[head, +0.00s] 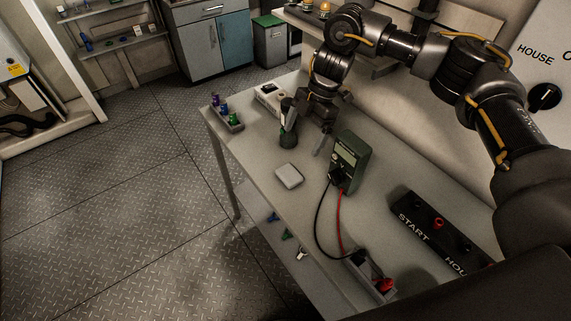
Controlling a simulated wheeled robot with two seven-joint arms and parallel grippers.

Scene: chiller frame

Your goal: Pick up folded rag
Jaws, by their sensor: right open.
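A small light grey folded square, which looks like the folded rag (289,175), lies flat on the grey table (262,163) near its left edge. My right gripper (305,143) points down over the table, beyond the rag and slightly to its right. Its fingers are apart, with no rag between them. A dark small object with a round base (288,140) stands by the left finger; whether they touch I cannot tell. My left gripper is not in view.
A green multimeter (350,160) with red and black leads stands right of the rag. A small rack with coloured items (228,118) and a white box (268,97) are at the far end. A black START panel (436,230) lies nearer. Table around the rag is clear.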

